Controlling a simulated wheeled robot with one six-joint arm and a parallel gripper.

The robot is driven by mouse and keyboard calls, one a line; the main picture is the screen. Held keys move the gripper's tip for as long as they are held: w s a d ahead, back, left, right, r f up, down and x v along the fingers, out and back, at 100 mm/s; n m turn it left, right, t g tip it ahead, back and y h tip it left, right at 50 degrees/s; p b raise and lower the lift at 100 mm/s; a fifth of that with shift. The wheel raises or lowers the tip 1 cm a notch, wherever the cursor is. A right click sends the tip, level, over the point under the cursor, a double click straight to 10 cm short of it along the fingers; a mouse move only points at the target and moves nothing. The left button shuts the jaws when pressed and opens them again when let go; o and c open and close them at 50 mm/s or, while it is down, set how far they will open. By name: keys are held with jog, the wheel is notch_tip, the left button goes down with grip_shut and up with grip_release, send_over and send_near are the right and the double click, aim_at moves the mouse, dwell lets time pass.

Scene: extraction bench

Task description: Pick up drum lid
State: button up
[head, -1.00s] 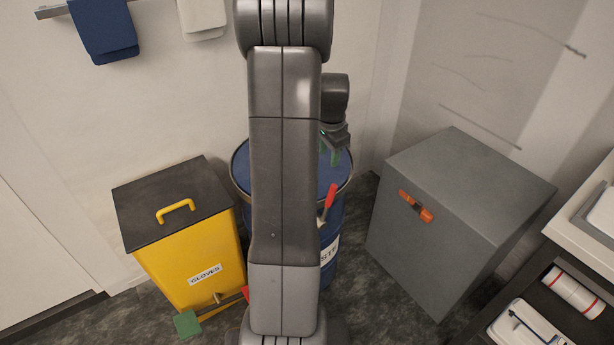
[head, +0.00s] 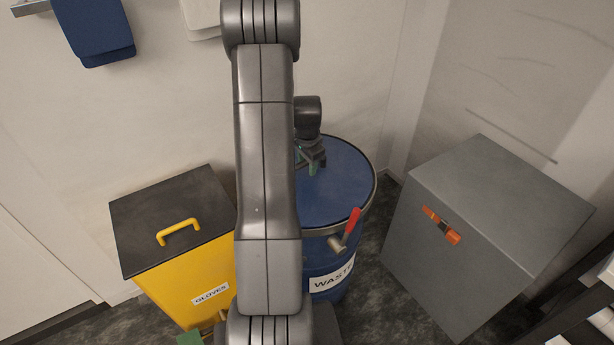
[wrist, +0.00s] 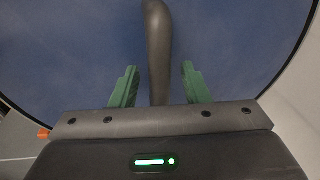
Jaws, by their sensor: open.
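The drum lid (head: 338,185) is a round blue disc on top of the blue drum (head: 323,262), which has a "WASTE" label. A metal ring with a red-handled lever (head: 348,228) runs around the rim. In the wrist view the lid (wrist: 225,45) fills most of the picture, with a dark grey curved handle (wrist: 158,50) rising from it. My gripper (wrist: 158,85) is open, its two green fingers on either side of the handle's line, with a gap on each side. In the head view my gripper (head: 312,160) is low over the lid; my arm hides the lid's left part.
A yellow "GLOVES" bin (head: 185,270) with a black lid and yellow handle stands left of the drum. A grey cabinet (head: 480,235) with an orange latch stands to the right. Towels (head: 95,30) hang on the wall behind.

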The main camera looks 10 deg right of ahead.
grip_shut()
jog(key=shift+r, duration=0.1)
dwell(1.2)
